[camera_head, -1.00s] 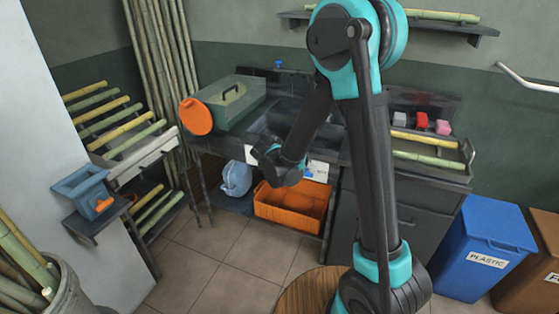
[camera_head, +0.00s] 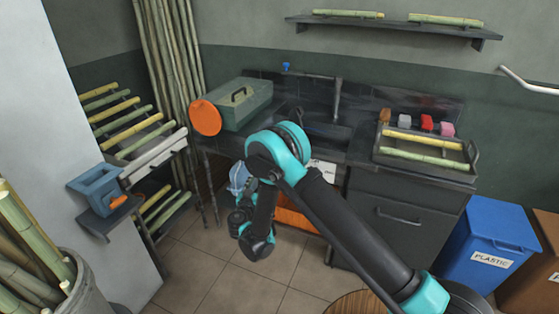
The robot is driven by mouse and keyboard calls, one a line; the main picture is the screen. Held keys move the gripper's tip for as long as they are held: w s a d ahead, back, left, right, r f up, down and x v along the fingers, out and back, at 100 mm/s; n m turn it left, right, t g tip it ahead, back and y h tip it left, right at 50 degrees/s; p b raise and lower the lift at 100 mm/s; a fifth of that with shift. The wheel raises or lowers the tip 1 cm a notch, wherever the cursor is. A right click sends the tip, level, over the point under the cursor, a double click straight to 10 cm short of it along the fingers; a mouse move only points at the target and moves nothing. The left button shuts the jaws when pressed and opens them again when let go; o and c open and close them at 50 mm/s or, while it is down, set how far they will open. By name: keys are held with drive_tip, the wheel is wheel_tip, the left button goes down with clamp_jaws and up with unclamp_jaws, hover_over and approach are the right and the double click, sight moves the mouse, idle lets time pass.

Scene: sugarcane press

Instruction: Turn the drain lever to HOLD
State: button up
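I cannot make out the drain lever; my arm covers part of the counter front below the sink. A white label card (camera_head: 323,169) shows on that front, just right of my arm, its print too small to read. The dark sink (camera_head: 325,130) is set in the counter behind my arm.
An orange crate (camera_head: 300,219) and a blue jug (camera_head: 238,177) sit under the counter, partly hidden by my arm. A green box (camera_head: 245,104) with an orange disc (camera_head: 205,118) stands on the left. Tiled floor (camera_head: 205,270) is clear at front left.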

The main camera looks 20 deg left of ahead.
drive_tip(key=w, duration=0.5)
drive_tip(key=w+a, duration=0.1)
drive_tip(key=w, duration=0.5)
drive_tip(key=w+a, duration=0.1)
drive_tip(key=w, duration=0.5)
drive_tip(key=shift+w, duration=0.1)
drive_tip(key=shift+c, duration=0.2)
clamp_jaws()
